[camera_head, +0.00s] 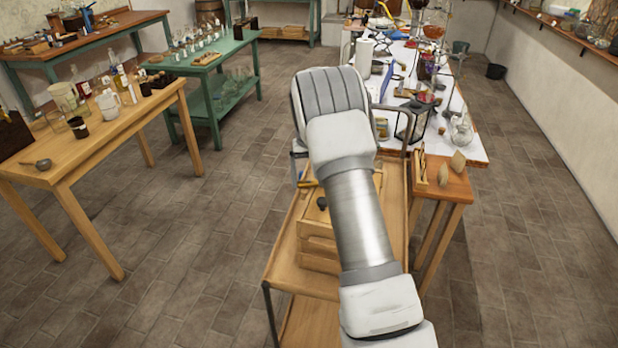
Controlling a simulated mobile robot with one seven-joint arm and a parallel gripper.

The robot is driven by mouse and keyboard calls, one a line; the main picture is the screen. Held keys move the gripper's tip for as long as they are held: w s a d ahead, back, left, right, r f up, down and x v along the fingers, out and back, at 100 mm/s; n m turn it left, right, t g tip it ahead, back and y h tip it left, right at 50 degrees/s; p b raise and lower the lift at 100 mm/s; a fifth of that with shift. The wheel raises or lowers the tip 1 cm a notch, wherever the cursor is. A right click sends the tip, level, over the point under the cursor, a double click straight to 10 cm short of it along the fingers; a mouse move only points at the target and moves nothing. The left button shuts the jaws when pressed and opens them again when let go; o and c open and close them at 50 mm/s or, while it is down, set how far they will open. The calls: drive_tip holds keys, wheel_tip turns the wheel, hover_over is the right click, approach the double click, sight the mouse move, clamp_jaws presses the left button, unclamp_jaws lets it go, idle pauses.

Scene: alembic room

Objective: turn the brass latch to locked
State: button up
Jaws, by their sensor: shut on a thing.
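A wooden box (317,247) stands on a wooden trolley (284,262), partly covered by my arm. A small dark knob-like piece (322,203) shows on top of the box. A small yellow piece (308,183) lies just behind it, beside my arm; I cannot tell whether it is the brass latch. No latch can be made out clearly. My arm reaches up across the middle of the view, and its end hides my gripper and whatever is below it.
A long white-topped bench (468,147) crowded with glassware and tools is behind the trolley. A small wooden stand (456,187) is at its right. A wooden table (110,131) and a green table (222,57) are at the left. The tiled floor between is clear.

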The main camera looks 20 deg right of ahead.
drive_tip(key=shift+w+r+m, duration=0.1)
drive_tip(key=shift+m, duration=2.2)
drive_tip(key=o, duration=1.1)
wheel_tip(320, 180, up, 17)
drive_tip(key=shift+r, duration=0.2)
